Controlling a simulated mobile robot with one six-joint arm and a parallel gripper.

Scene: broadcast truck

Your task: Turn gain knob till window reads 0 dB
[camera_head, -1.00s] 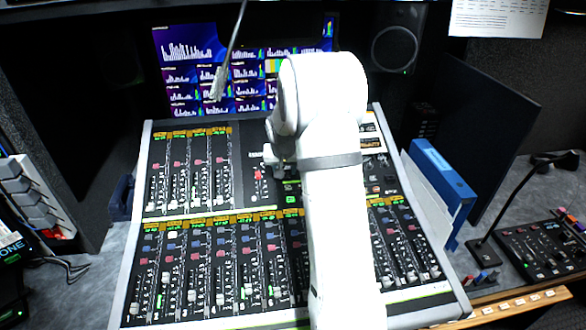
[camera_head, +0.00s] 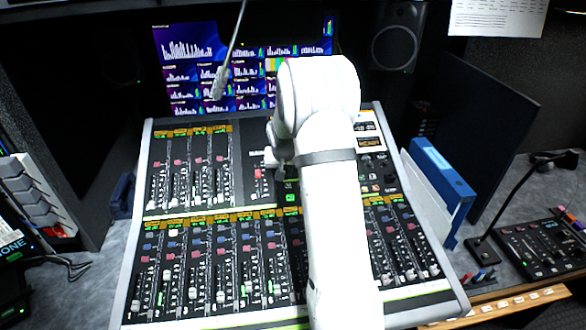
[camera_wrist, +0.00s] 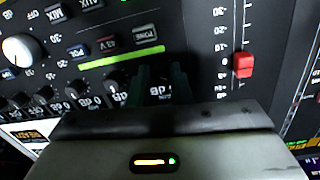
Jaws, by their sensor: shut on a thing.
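The mixing console (camera_head: 237,205) stands in front of me in the head view, with my arm across its right half. My gripper (camera_wrist: 160,80) shows two dark fingers in the wrist view, shut on a small dark knob on the panel. The fingers and the gripper body hide most of that knob. Dark knobs with dB markings (camera_wrist: 75,90) sit in a row to its left. A lit orange window (camera_head: 371,141) is at the console's upper right in the head view. Its reading is too small to tell.
In the wrist view, a red fader cap (camera_wrist: 243,65) is right of the fingers and a large white knob (camera_wrist: 18,49) far left. A green bar (camera_wrist: 120,60) lies just beyond the fingers. A blue binder (camera_head: 440,172) stands right of the console.

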